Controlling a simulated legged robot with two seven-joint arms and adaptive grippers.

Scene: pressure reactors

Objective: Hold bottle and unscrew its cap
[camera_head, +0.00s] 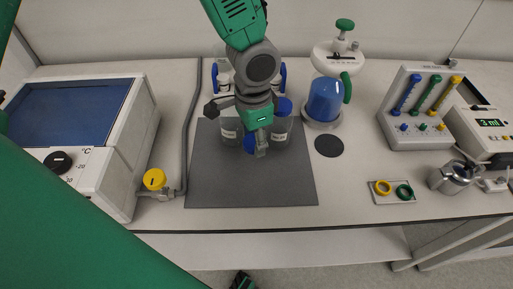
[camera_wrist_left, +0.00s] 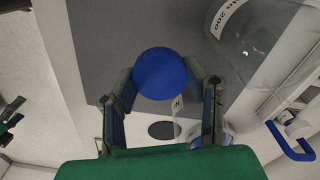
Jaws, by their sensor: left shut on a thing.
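My left gripper (camera_head: 256,146) hangs over the dark grey mat (camera_head: 250,192) in the head view. A blue cap (camera_head: 248,145) shows right at its fingers. In the left wrist view the round blue cap (camera_wrist_left: 160,73) sits between the two fingers, which close on its sides. Part of a clear labelled bottle (camera_wrist_left: 178,105) shows beside it; its body is mostly hidden. A dark jointed part (camera_wrist_left: 10,118) at the wrist view's left edge may be my right gripper.
A bath unit (camera_head: 95,125) with a yellow knob (camera_head: 154,180) stands left. A blue-filled vessel (camera_head: 324,102) stands right of the mat, near a black disc (camera_head: 329,146). The front mat is clear.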

